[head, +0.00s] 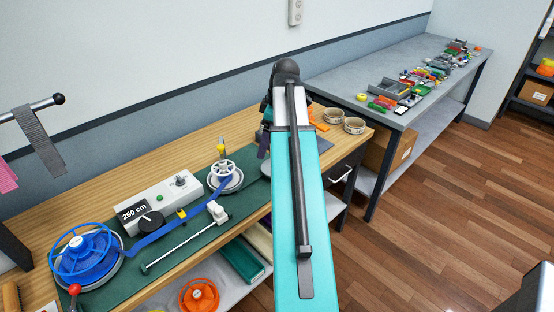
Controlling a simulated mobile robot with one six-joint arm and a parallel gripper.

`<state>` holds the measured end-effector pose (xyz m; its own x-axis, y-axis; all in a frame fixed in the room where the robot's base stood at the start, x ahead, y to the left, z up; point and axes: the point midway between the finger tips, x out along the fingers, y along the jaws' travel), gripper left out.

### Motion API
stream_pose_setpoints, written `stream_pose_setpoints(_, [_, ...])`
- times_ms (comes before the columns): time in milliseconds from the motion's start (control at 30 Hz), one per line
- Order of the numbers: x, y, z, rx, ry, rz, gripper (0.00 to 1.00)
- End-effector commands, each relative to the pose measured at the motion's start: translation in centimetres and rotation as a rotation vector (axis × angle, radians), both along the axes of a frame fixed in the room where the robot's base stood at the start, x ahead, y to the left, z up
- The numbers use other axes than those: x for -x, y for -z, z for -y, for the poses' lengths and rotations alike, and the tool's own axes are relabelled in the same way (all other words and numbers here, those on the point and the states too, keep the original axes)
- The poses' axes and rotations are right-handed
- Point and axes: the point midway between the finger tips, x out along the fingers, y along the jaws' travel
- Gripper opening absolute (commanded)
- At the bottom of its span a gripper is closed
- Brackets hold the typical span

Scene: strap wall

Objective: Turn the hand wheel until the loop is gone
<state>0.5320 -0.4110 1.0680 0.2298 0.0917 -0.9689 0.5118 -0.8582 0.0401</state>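A large blue spoked wheel (84,252) sits on a round base at the left end of the green mat. A red knob (74,289) shows at its front. A smaller white spoked wheel (223,169) with a yellow upright handle (221,146) sits on a grey disc to the right. A blue strap (160,233) runs between the two, past a small yellow piece (181,213). I cannot tell whether a loop stands in the strap. My teal arm reaches over the bench. My gripper (263,146) is mostly hidden behind the arm; its fingers cannot be made out.
A white box (158,199) with a black dial and a "250 cm" display stands behind the strap. A rod with a white slider (216,211) lies in front. Two round tins (354,125) stand at the bench's right end. A grey side table (375,68) holds many small parts.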

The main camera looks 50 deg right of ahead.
Motion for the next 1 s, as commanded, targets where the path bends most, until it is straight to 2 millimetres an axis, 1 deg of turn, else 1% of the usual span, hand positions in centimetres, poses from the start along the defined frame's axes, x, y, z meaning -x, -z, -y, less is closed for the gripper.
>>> stream_pose_setpoints(300, [-0.5,-0.4,2.4,-0.052,-0.251,0.036,0.91])
stream_pose_setpoints(467, [-0.4,-0.6,4.3,-0.084,-0.334,0.066,0.91])
stream_pose_setpoints(633, [0.2,-0.6,6.9,-0.116,-0.325,0.087,0.91])
stream_pose_setpoints(733, [1.0,-0.3,8.5,-0.121,-0.299,0.091,0.91])
stream_pose_setpoints(900, [2.4,0.1,9.6,-0.122,-0.271,0.09,0.91])
stream_pose_setpoints(1000, [2.7,0.1,9.8,-0.123,-0.265,0.09,0.91])
